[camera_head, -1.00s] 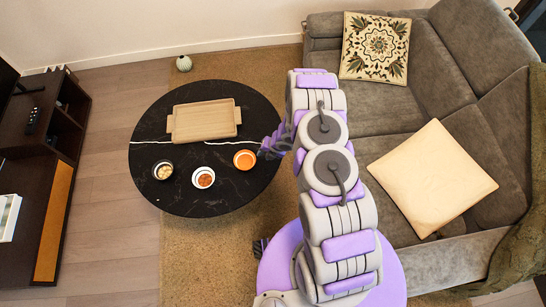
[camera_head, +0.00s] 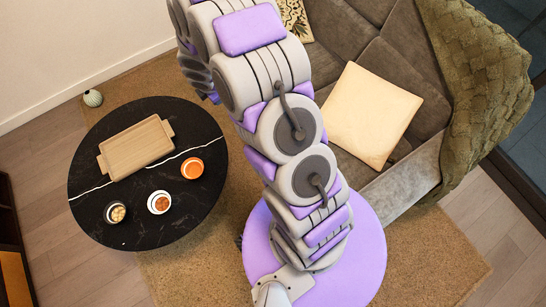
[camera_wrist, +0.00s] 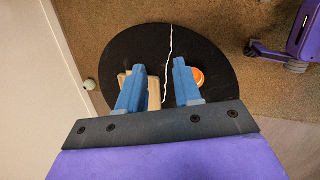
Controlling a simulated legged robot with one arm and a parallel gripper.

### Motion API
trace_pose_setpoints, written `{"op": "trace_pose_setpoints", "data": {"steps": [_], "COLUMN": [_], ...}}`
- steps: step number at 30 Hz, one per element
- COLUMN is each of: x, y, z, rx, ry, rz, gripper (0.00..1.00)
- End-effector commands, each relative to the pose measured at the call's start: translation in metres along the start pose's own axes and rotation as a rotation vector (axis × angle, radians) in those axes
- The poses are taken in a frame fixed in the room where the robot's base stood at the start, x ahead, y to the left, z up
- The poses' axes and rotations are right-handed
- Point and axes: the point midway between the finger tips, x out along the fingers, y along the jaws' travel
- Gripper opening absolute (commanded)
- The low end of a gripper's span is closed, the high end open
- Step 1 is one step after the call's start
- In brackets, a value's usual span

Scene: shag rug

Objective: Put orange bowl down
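The orange bowl (camera_head: 192,168) sits upright on the round black table (camera_head: 90,166), near its right edge in the head view. In the wrist view the orange bowl (camera_wrist: 198,76) is partly hidden behind the right finger. My gripper (camera_wrist: 159,67) is open, its two blue fingers wide apart with nothing held between them. It points down over the table and looks well above it. In the head view my raised arm runs out of the top of the picture and the gripper does not show.
A wooden tray (camera_head: 136,147), a white bowl with reddish contents (camera_head: 159,202) and a dark bowl with pale pieces (camera_head: 115,212) share the table. Bare tabletop lies along its front edge. A grey sofa (camera_head: 350,45) with cushions stands right. A small vase (camera_head: 93,98) stands on the floor.

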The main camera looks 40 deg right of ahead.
Motion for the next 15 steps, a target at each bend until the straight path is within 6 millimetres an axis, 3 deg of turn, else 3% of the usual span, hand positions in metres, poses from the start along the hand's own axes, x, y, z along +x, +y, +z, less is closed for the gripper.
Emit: {"op": "trace_pose_setpoints", "data": {"steps": [1, 5, 11, 15], "x": [-0.022, -0.072, -0.145, -0.192], "y": [-0.001, -0.016, -0.057, -0.096], "z": [0.007, 0.024, 0.039, 0.041], "rx": [0.068, 0.264, 0.566, 0.775], "ry": [-0.020, -0.076, -0.142, -0.179], "rz": [-0.001, -0.032, -0.086, -0.137], "gripper": [0.34, 0.34, 0.34, 0.34]}}
